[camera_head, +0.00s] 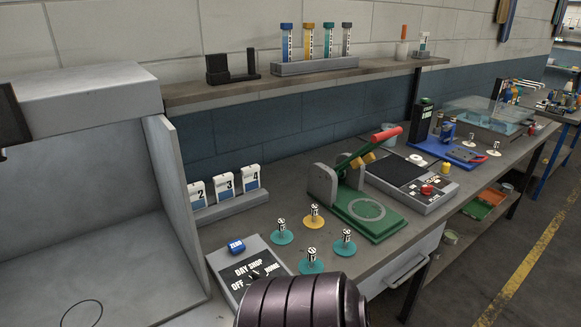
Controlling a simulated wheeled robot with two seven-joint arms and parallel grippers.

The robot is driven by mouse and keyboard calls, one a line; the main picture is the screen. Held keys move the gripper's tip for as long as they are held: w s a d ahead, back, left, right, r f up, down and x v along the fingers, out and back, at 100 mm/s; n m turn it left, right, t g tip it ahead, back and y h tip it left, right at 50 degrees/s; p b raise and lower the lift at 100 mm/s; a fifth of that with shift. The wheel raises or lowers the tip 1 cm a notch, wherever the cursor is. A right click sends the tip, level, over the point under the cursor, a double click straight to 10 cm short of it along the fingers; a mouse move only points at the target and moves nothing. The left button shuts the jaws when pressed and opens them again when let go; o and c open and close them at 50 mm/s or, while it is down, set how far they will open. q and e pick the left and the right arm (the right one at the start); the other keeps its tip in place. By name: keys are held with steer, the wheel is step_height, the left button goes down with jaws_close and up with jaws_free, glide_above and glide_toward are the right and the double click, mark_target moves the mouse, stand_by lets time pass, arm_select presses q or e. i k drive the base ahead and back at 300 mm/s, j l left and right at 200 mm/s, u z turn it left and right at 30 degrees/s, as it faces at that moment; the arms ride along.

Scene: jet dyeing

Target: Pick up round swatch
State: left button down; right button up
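Three teal round swatches lie on the grey bench, each with a small black-and-white marked peg standing on it: one at the left (282,238), one at the right (343,249) and one in front (311,267). A yellow round swatch (314,223) with a similar peg lies behind them. I cannot tell which one the task means. Neither of my grippers is in view. A dark ribbed cylinder, which may be part of my arm, rises at the bottom edge close to the front teal swatch and hides the bench there.
A control box (250,269) with a blue button stands left of the swatches, beside a grey booth (178,200). A green press (365,213) with a red handle stands to the right. Numbered cards (225,187) stand behind. A shelf (230,94) with tubes runs above.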

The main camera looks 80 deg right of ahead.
mark_target(344, 247)
steer(key=z, duration=3.05)
steer(key=u, duration=0.15)
